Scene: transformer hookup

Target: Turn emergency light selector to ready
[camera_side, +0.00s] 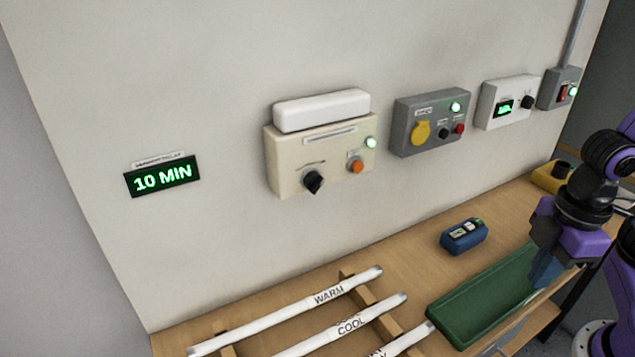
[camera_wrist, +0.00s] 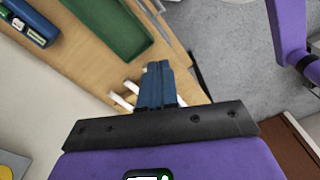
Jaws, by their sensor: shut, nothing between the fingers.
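The emergency light unit (camera_side: 290,165) is a cream box on the wall with a white lamp (camera_side: 322,110) on top. Its black selector knob (camera_side: 313,182) is at the lower left of its face, and its pointer looks tilted; the position labels are too small to read. An orange button (camera_side: 356,166) and a lit green lamp (camera_side: 371,142) are to the right. My gripper (camera_side: 543,272) is over the right end of the green tray, far right of the knob and apart from it. Its blue fingers (camera_wrist: 158,82) are together and empty in the wrist view. The knob is not visible there.
A green tray (camera_side: 470,305), a blue device (camera_side: 463,236) and white tubes on a wooden rack (camera_side: 340,315) are on the bench. A grey box (camera_side: 405,125), a white box (camera_side: 490,105) and a "10 MIN" display (camera_side: 162,178) are on the wall.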

